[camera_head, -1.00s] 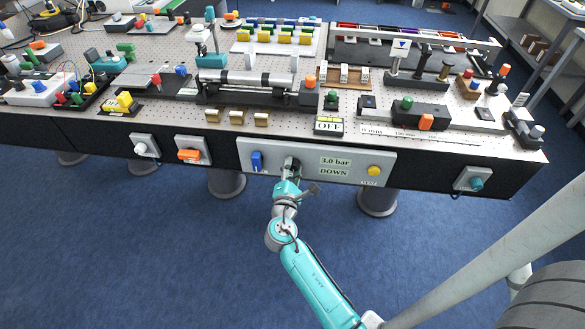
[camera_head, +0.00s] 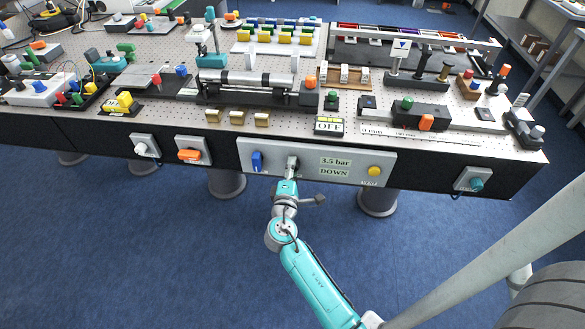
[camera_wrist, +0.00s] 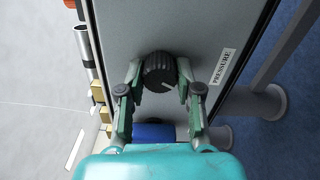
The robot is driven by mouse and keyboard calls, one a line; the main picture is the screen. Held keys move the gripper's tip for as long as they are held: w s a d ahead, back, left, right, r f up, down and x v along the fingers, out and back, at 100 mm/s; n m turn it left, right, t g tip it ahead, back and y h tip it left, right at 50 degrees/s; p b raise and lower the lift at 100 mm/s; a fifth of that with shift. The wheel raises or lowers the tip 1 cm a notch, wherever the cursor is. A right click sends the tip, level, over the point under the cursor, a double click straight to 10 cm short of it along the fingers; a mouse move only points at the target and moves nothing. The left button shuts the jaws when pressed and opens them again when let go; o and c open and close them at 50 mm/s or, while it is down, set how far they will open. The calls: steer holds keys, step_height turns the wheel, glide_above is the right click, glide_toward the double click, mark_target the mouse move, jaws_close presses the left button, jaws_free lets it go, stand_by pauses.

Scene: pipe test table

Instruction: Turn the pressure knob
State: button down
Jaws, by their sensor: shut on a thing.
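The pressure knob (camera_wrist: 159,72) is black, ribbed and round with a pale pointer line, set on a grey panel with a "PRESSURE" label (camera_wrist: 223,67) beside it in the wrist view. My gripper (camera_wrist: 159,80) is shut on the knob, one finger on each side. In the head view my gripper (camera_head: 291,166) reaches the front panel (camera_head: 315,178) from below and hides the knob. The display (camera_head: 335,167) right of it reads "3.5 bar" and "DOWN".
A blue switch (camera_head: 257,161) sits left of my gripper, and also shows in the wrist view (camera_wrist: 153,132). A yellow button (camera_head: 374,171) is at the panel's right. An orange handle (camera_head: 189,155) is farther left. Free floor lies in front.

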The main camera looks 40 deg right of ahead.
steer(key=m, duration=0.4)
steer(key=shift+m, duration=2.2)
steer(key=c, duration=0.8)
jaws_free()
steer(key=shift+o, duration=0.2)
steer(key=shift+s, duration=0.1)
steer(key=v, duration=1.2)
